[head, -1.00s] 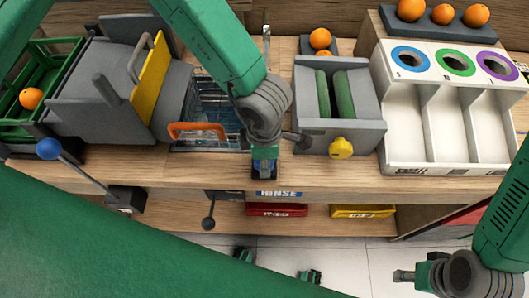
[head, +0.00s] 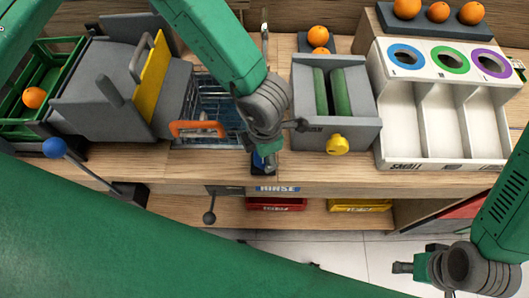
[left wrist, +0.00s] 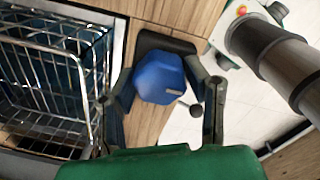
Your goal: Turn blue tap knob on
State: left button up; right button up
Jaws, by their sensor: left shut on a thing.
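The blue tap knob (left wrist: 160,78) is a faceted knob on a dark base at the counter's front edge. It sits between the two fingers of my left gripper (left wrist: 163,82) in the left wrist view, and the gripper is shut on it. My right gripper (head: 403,267) is far from the knob at the lower right, above the floor. Its finger opening is unclear.
The sink with a wire basket (head: 205,110) and an orange handle (head: 198,128) lies left of the knob. Below the edge are a RINSE sign (head: 278,188) and a lever (head: 209,217).

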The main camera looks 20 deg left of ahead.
pick_arm(q)
jog(key=shift+f, duration=0.1)
jog(key=o, duration=1.1)
jog(key=shift+o, duration=0.2)
jog(key=shift+a, duration=0.1)
jog(key=shift+r, duration=0.3)
notch_tip(320, 180, up, 11)
jog(key=shift+r, duration=0.15)
